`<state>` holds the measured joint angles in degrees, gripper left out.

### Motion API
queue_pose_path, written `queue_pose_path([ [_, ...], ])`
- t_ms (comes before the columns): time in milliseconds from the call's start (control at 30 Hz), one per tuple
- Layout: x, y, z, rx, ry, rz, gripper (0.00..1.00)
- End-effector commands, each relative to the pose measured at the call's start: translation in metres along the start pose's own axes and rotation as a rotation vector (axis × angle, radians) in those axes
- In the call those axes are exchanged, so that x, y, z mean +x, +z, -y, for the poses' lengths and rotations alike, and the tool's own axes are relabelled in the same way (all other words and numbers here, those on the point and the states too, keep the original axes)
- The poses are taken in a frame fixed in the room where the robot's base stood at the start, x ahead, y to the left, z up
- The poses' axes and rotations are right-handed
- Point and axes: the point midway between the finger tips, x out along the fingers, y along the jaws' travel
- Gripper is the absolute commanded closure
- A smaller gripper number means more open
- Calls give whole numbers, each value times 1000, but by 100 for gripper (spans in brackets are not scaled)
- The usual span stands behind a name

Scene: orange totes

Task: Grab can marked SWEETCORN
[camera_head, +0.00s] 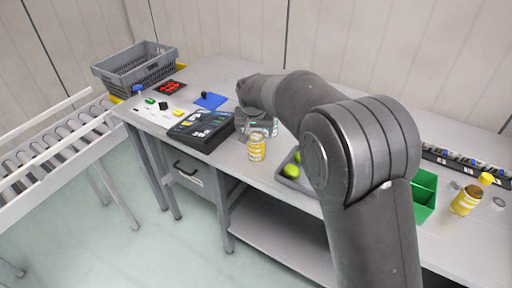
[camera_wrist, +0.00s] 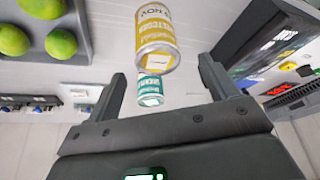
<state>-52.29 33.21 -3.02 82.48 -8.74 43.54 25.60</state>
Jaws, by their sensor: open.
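A can with a yellow label (camera_head: 257,146) stands upright on the grey workbench (camera_head: 234,163) near its front edge. My gripper (camera_wrist: 162,75) is open, with no contact visible on either can. In the head view my gripper (camera_head: 256,118) is just behind the yellow can and partly hidden.
A black case (camera_head: 201,130) lies close left of the cans. A grey tray (camera_head: 303,183) with green fruit is to their right, partly behind my arm. A green bin (camera_head: 425,196) and another yellow-labelled container (camera_head: 466,200) stand farther right. A grey crate (camera_head: 137,66) is far left.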

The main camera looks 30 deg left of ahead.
Motion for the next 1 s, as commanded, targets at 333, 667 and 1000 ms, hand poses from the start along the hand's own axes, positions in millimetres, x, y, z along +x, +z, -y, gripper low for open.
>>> queue_pose_path([
  [333,36,2,-3,0,0,2,21],
  [667,67,2,-3,0,-1,-1,21],
  [1000,67,2,-3,0,-1,-1,39],
])
